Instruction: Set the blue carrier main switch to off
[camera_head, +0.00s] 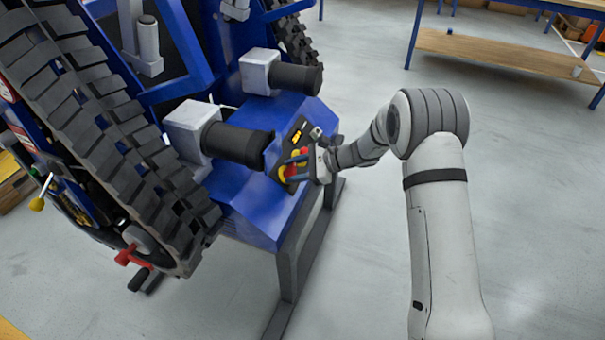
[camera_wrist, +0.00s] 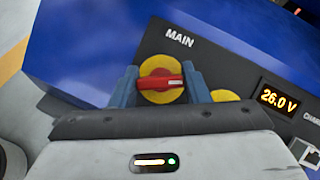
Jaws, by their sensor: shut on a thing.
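The blue carrier (camera_head: 240,205) stands at the left in the head view, with a dark control panel on its sloping end. The main switch (camera_wrist: 160,82) is a red handle on a round yellow plate under the word MAIN in the wrist view. Its handle lies nearly level across the plate. My gripper (camera_wrist: 160,85) has its blue fingers on both sides of the red handle and is shut on it. In the head view my gripper (camera_head: 298,172) is at the panel, and the fingers partly hide the switch.
A lit display (camera_wrist: 278,98) reads 26.0 V to the right of the switch. A second yellow round part (camera_wrist: 225,95) is partly hidden beside the right finger.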

